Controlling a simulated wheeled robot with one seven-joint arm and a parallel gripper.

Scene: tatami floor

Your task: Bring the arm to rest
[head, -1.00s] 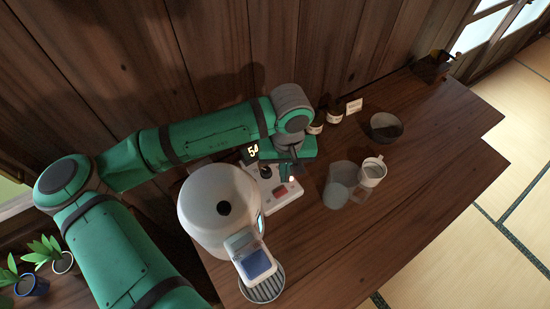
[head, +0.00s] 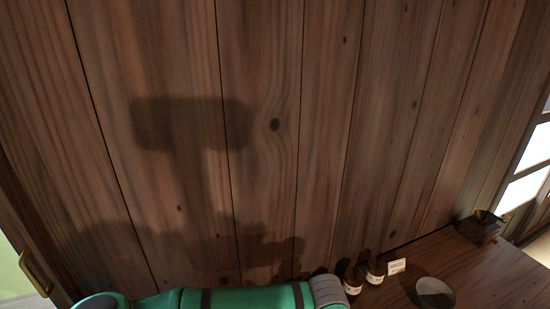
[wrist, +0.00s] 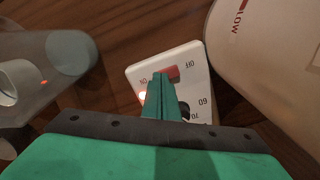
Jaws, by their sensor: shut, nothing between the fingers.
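My gripper (wrist: 160,82) shows in the wrist view with its green fingers together and nothing between them. The fingers appear in front of a white control panel (wrist: 140,72) that has a red switch, a lit spot and printed numbers; I cannot tell whether they touch it. In the head view only part of my green arm (head: 245,298) shows along the bottom edge, and the gripper is out of that picture.
A white machine marked LOW (wrist: 255,50) stands close on the right in the wrist view. A see-through container (wrist: 70,53) and a white cup (wrist: 18,82) are at left. The head view shows small dark bottles (head: 375,272), a card (head: 397,266), a bowl (head: 435,293) and a wooden wall (head: 275,170).

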